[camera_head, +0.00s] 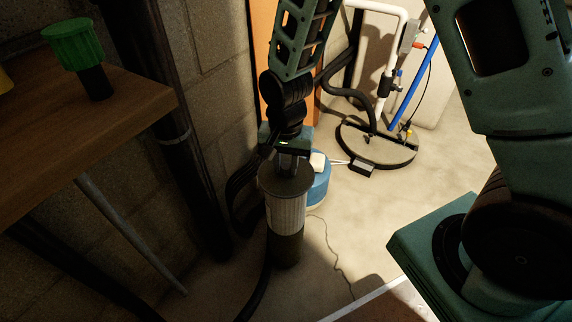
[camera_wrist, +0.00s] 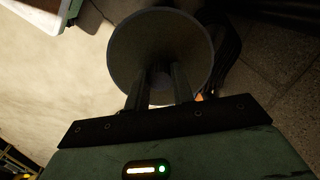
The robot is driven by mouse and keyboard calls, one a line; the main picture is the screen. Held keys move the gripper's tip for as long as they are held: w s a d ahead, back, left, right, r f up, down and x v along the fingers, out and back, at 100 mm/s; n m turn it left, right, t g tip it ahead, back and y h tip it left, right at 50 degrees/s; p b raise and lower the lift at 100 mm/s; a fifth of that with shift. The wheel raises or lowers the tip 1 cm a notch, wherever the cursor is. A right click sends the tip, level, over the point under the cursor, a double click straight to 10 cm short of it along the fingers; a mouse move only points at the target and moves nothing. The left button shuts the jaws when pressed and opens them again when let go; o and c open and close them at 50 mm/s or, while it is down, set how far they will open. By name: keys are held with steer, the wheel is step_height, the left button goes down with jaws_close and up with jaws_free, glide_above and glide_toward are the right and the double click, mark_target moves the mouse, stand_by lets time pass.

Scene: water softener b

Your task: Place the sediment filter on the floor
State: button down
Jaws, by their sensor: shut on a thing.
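The sediment filter (camera_head: 286,212) is an upright cylinder with a wide dark round cap, a pale ribbed middle and a dark lower end. It stands in the middle of the head view, close to the block wall. My gripper (camera_head: 293,166) points down from above and is shut on the top of the filter. In the wrist view my gripper's two fingers (camera_wrist: 159,88) meet at the middle of the round cap (camera_wrist: 160,35). The floor (camera_head: 345,225) is pale concrete below and right of the filter. I cannot tell whether the filter's lower end touches it.
A wooden shelf (camera_head: 135,98) with a green-topped item (camera_head: 73,45) juts in at left. Dark pipes (camera_head: 182,140) run along the wall. A blue rounded object (camera_head: 319,190) is just behind the filter. A round black lid (camera_head: 350,136) with hoses stands farther back. Floor to the right is open.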

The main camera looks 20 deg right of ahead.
steer(key=shift+f, duration=0.1)
steer(key=c, duration=1.2)
jaws_free()
step_height(320, 180, up, 12)
steer(key=f+p, duration=0.1)
steer(key=p, duration=0.4)
steer(key=s+a+r+n, duration=0.2)
steer(key=s+r+n, duration=0.1)
steer(key=s+n, duration=0.2)
steer(key=s+a+r+n, duration=0.2)
steer(key=s+r+n, duration=0.2)
steer(key=s, duration=0.4)
steer(key=s+a+r+n, duration=0.2)
steer(key=s+r+n, duration=0.2)
steer(key=s+n, duration=0.2)
steer(key=shift+s+a+y, duration=0.1)
steer(key=shift+s+y, duration=0.2)
steer(key=shift+s, duration=0.25)
